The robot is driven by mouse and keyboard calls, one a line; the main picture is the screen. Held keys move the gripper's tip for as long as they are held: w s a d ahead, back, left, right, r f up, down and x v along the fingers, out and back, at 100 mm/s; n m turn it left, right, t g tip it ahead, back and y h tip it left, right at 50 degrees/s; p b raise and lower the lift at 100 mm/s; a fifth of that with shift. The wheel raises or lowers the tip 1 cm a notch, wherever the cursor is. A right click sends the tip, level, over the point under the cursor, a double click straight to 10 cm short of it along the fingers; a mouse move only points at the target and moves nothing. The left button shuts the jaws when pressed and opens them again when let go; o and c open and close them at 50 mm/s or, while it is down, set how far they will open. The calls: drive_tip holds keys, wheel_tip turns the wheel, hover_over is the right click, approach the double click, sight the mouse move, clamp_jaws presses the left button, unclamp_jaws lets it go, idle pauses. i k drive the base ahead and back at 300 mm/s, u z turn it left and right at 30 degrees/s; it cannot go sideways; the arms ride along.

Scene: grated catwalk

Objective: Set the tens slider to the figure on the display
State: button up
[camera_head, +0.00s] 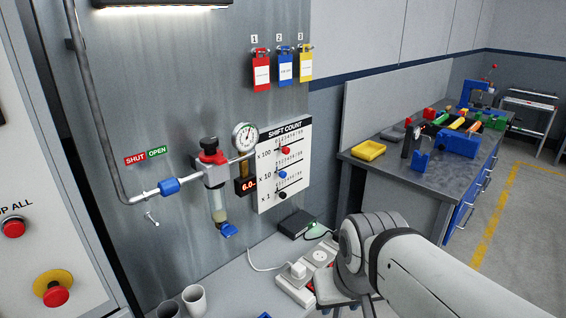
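The white SHIFT COUNT board (264,205) is on the metal wall panel, with three slider rows marked x 100, x 10 and x 1. The tens slider is the blue knob (283,174) in the middle row; the figure it stands at is too small to read. A red knob (286,150) is above it and a black knob (282,195) below. A small dark display (246,186) left of the board shows red figures that look like 6.0; its right end meets the board's edge.
A pressure gauge (245,137) and a filter unit (213,168) on a pipe stand out left of the board. Below are a black box (296,224), a power strip (297,287) and cups (194,299). A workbench (408,174) with tools is at right.

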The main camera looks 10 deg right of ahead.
sight(282, 175)
drive_tip(key=z, duration=0.05)
drive_tip(key=k, duration=1.1)
drive_tip(key=u, duration=0.15)
drive_tip(key=i, duration=1.6)
drive_tip(key=z, duration=0.6)
